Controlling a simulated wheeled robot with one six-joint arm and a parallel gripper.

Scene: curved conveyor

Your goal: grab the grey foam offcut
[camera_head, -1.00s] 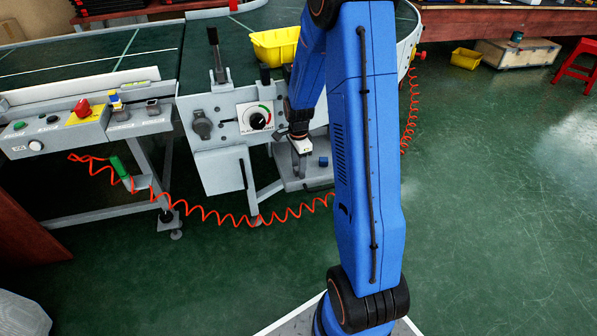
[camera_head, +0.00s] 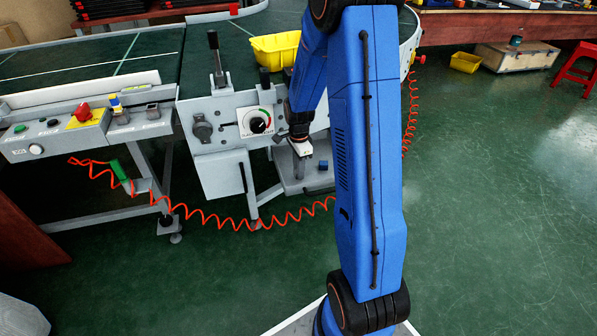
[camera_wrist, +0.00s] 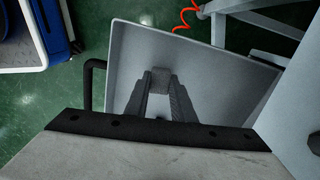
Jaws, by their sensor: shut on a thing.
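The grey foam offcut (camera_wrist: 160,79) is a small grey block between the fingertips of my gripper (camera_wrist: 160,88) in the wrist view. The gripper is shut on it, with a finger on either side. Beneath them is a shallow light-grey tray (camera_wrist: 126,48). I cannot tell whether the offcut touches the tray floor. In the head view my gripper (camera_head: 299,168) reaches down over the same tray (camera_head: 310,184), under the conveyor's edge. The offcut is too small to make out there.
A small blue block (camera_head: 323,164) is in the tray, right of my gripper. The conveyor (camera_head: 228,70) with its dial panel stands close above, carrying a yellow bin (camera_head: 275,48). A coiled red hose (camera_head: 220,216) hangs in front. The green floor at the right is largely clear.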

